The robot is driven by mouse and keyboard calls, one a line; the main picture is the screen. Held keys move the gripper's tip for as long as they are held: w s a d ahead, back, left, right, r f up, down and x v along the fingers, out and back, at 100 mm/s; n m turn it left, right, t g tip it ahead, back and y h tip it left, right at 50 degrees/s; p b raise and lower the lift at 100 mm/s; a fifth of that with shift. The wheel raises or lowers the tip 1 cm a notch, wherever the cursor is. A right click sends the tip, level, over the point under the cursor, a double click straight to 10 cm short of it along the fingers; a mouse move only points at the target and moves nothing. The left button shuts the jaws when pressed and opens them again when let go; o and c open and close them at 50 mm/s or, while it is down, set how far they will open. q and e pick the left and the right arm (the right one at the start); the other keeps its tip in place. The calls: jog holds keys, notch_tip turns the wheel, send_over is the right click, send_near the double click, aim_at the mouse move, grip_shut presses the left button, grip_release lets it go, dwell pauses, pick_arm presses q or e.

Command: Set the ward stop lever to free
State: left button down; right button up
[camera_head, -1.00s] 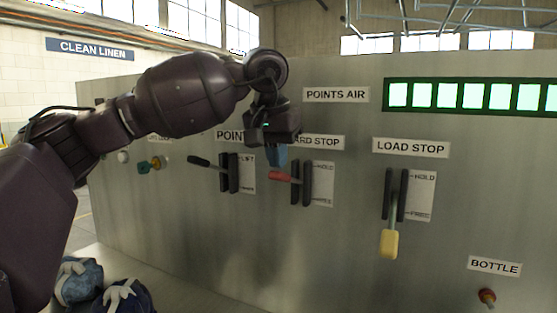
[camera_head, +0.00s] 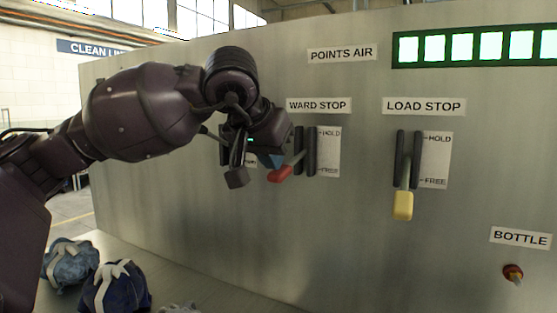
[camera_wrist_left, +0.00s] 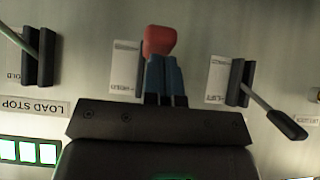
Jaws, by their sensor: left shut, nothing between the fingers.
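The ward stop lever (camera_head: 280,173) has a red handle and projects from its dark slot, tilting down and left, between the HOLD and FREE marks of its plate (camera_head: 329,152). In the left wrist view the red handle (camera_wrist_left: 160,40) shows just beyond the fingertips. My left gripper (camera_head: 270,158) is shut and empty, right above the red handle. Its blue fingers (camera_wrist_left: 164,80) point at the handle in the wrist view and hide the lever's shaft. I cannot tell whether they touch it. My right gripper is not in view.
The load stop lever (camera_head: 402,205), with a yellow handle, points down at right. The points lever (camera_wrist_left: 288,124), with a black handle, stands close to my left gripper. The red bottle knob (camera_head: 513,272) is at lower right. Blue bags (camera_head: 115,290) lie at lower left.

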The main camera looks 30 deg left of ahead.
aim_at(272, 174)
pick_arm(q)
notch_tip(272, 174, down, 2)
jog(key=shift+w+f+t+b, duration=0.15)
jog(key=shift+t+b, duration=0.15)
jog(key=shift+b, duration=0.15)
jog(key=shift+f+t+b, duration=0.5)
jog(key=shift+b, duration=0.2)
jog(key=shift+f, duration=0.2)
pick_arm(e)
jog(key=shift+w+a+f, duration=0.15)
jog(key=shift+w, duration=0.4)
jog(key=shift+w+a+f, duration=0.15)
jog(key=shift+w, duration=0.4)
pick_arm(q)
jog(key=shift+f, duration=0.25)
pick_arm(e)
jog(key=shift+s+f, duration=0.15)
